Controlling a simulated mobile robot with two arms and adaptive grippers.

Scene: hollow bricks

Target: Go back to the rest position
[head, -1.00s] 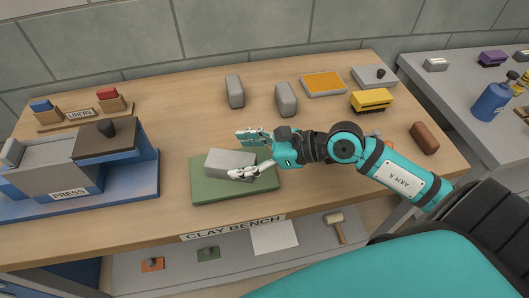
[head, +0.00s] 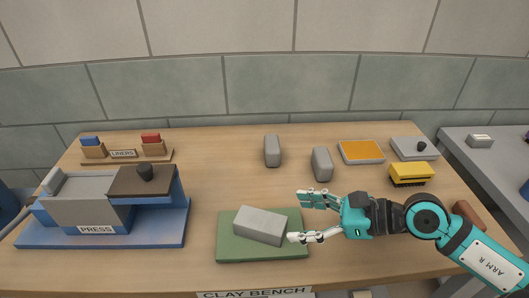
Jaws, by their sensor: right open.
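My right gripper (head: 308,218) is open and empty, at the right edge of the green mat. Its fingers point left. A grey clay block (head: 260,225) lies on the green mat (head: 236,246), just left of the fingertips and apart from the upper finger. The lower fingertip is close to the block's right end; I cannot tell whether it touches. My right arm comes in from the lower right. My left gripper is not in view.
The blue press (head: 105,210) stands at left, with the liner rack (head: 123,155) behind it. Two grey blocks (head: 272,151) (head: 321,164) stand behind my gripper. An orange-topped tray (head: 361,151), a yellow brush (head: 411,173) and a grey box (head: 415,148) are at back right. A brown block (head: 467,214) is partly behind my arm.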

